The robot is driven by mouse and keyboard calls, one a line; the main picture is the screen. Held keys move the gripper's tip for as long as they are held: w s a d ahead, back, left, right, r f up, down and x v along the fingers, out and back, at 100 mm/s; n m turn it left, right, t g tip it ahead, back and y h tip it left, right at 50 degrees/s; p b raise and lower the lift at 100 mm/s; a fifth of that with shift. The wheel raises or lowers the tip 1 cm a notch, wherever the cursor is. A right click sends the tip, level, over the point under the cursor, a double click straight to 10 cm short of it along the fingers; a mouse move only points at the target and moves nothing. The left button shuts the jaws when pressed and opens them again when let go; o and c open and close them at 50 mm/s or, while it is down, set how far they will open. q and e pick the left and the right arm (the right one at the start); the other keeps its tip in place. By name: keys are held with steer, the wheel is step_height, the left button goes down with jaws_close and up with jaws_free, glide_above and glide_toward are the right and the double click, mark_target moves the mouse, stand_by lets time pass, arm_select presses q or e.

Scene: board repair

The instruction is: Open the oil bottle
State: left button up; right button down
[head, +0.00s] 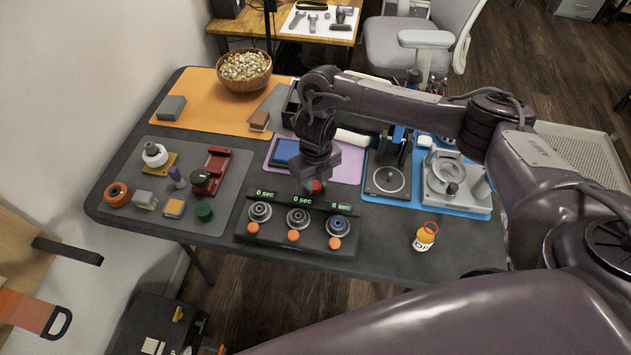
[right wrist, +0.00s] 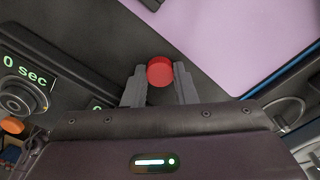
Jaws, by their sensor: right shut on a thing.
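The oil bottle (head: 424,238) stands upright on the dark table near its front edge, right of the timer unit. It is yellow-orange with a white label, and a red ring shows at its top. My right gripper (head: 316,184) is over the back of the timer unit, well left of the bottle. It is shut on a small round red cap (head: 317,187), which also shows between the fingers (right wrist: 159,88) in the right wrist view (right wrist: 159,72). My left gripper is not in view.
The timer unit (head: 277,236) with several dials and orange buttons lies below my right gripper. A grey mat (head: 223,216) with small parts is at the left. A blue mat (head: 478,207) with devices is at the right. Bare table surrounds the bottle.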

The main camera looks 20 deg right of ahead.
steer(key=shift+f, duration=0.2)
steer(key=c, duration=1.5)
jaws_free()
steer(key=shift+o, duration=0.2)
steer(key=shift+r, duration=0.15)
